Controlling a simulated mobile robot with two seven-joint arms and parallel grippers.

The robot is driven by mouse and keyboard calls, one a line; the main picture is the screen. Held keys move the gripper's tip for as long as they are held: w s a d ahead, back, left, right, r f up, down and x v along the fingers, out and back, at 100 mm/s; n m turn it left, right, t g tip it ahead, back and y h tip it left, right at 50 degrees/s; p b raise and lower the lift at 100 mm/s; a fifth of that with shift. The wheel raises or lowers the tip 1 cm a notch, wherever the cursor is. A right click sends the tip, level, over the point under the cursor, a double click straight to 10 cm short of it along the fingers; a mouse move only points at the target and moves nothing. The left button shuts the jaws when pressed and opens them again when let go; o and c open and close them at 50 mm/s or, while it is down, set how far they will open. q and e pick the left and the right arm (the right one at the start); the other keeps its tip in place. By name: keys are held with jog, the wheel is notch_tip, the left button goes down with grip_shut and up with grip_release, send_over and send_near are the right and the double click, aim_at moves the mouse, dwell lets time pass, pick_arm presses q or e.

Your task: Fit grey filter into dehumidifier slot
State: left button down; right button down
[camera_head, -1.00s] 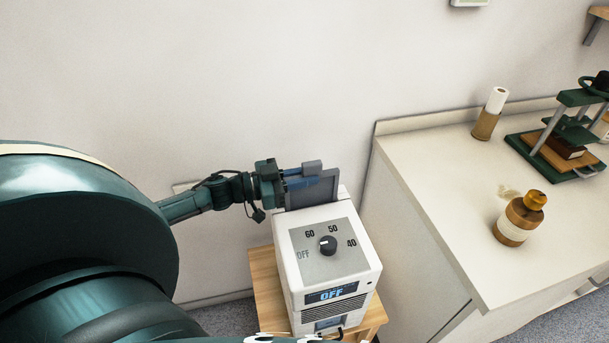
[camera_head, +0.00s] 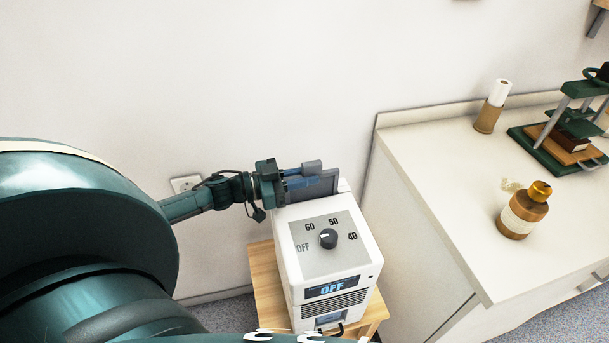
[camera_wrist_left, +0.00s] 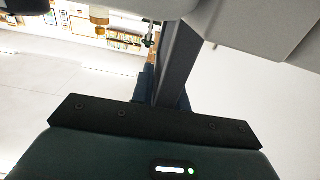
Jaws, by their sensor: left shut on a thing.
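The white dehumidifier (camera_head: 363,262) stands on a wooden stool, with a dial on top and a display reading OFF. The thin dark grey filter (camera_head: 328,186) stands upright at the rear of its top, its lower part hidden behind or in the housing. I cannot tell how deep it sits. My left gripper (camera_head: 312,171) is shut on the filter's upper part, from the left. In the left wrist view the filter (camera_wrist_left: 178,65) shows edge-on between the fingers, with the pale housing (camera_wrist_left: 270,25) beyond. My right gripper is not in view.
The wooden stool (camera_head: 263,285) stands close to the wall, which has an outlet (camera_head: 186,184). To the right, a counter (camera_head: 440,185) holds a brown-and-white bottle (camera_head: 522,213), a paper roll (camera_head: 492,106) and a green press (camera_head: 560,140). My large arm link fills the lower left.

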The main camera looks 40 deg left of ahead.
aim_at(304, 192)
pick_arm(q)
jog(key=shift+f, duration=0.35)
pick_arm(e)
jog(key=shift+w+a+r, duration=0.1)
pick_arm(q)
jog(key=shift+f+b, duration=0.85)
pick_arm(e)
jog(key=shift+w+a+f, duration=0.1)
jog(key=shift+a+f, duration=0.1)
pick_arm(q)
jog(key=shift+f+b, duration=0.35)
jog(key=shift+f, duration=0.05)
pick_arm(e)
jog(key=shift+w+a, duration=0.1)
pick_arm(q)
jog(key=shift+f+b, duration=0.55)
jog(key=shift+f, duration=0.2)
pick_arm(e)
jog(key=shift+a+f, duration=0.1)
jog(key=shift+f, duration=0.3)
pick_arm(q)
jog(key=c, duration=1.7)
grip_release()
jog(key=shift+c, duration=0.2)
jog(key=o, duration=0.4)
jog(key=shift+o, duration=0.2)
jog(key=shift+s, duration=0.1)
